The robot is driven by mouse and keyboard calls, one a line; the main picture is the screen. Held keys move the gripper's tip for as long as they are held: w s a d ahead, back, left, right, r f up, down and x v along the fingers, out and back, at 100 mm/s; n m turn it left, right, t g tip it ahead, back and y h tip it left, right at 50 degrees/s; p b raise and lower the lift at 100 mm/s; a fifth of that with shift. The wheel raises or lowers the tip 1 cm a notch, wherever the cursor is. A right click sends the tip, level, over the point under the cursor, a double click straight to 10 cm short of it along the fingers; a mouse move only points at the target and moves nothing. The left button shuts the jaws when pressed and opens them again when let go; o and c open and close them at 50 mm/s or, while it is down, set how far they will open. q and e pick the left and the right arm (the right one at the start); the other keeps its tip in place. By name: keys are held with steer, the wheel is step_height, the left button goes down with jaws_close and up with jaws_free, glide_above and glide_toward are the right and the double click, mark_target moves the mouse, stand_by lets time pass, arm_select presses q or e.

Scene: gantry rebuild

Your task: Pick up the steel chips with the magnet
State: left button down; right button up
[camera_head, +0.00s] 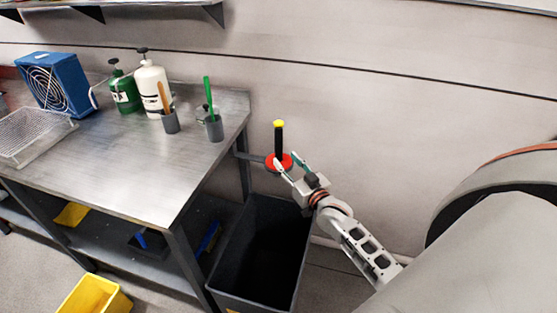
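A tool that looks like the magnet, with a red disc base, a black upright handle (279,140) and a yellow top, stands upright on a grey bracket at the table's right end. My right gripper (287,161) is open, its two fingertips at the red disc, below the handle. I cannot tell whether they touch it. No steel chips can be made out. The inside of the dark bin (224,244) below is too dark to read. My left gripper is out of view.
The steel table (150,165) holds a blue fan (60,82), a green bottle (124,93), a white bottle (152,88), two grey cups with brushes and a wire basket (30,135). A yellow bin (95,297) stands on the floor. The table's front middle is clear.

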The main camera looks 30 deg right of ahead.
mark_target(281, 155)
steer(key=shift+w+d+f, duration=0.1)
steer(key=shift+w+d, duration=0.05)
steer(key=shift+w, duration=0.35)
steer(key=shift+w+d+f, duration=0.1)
steer(key=shift+w, duration=0.35)
steer(key=shift+w+d+f, duration=0.1)
steer(key=shift+w+f, duration=0.05)
steer(key=shift+w, duration=1.05)
steer(key=shift+w+d+f, duration=0.1)
steer(key=shift+w, duration=1.05)
steer(key=shift+c, duration=0.4)
steer(key=shift+r, duration=0.15)
jaws_close()
